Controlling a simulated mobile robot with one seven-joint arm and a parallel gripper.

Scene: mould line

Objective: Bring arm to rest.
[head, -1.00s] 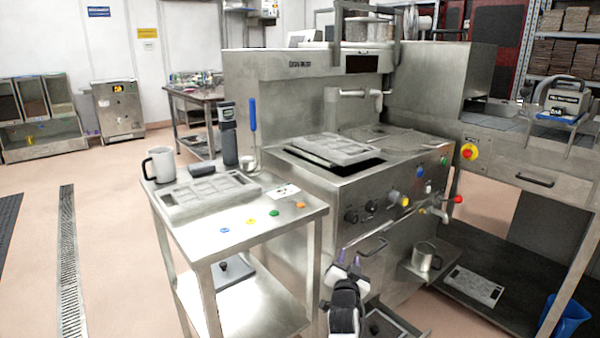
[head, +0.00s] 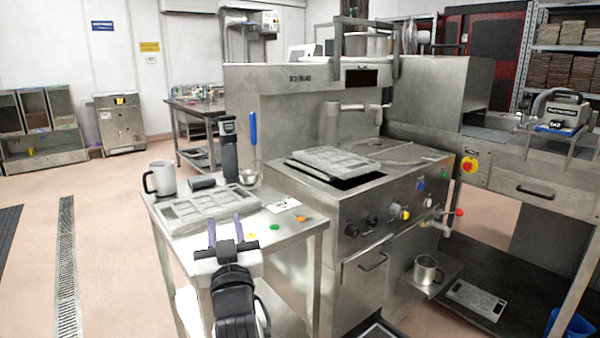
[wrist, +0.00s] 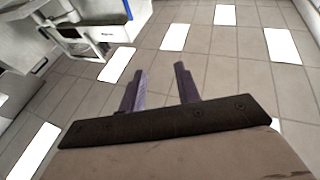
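My gripper (head: 225,230) is in front of the steel side table (head: 290,245) in the head view, its two purple fingers pointing up and away. In the wrist view my gripper (wrist: 158,88) shows both fingers apart with nothing between them. The wrist camera looks toward a pale tiled surface with bright rectangular panels, and no work object is near the fingers. My arm hides part of the table's front edge and some of the coloured buttons on it.
On the side table stand a mould tray (head: 205,208), a steel mug (head: 159,178) and a dark handheld device (head: 229,145). The steel machine (head: 330,210) stands to the right, with a mould plate (head: 335,160) on top. Open floor (head: 110,230) lies left.

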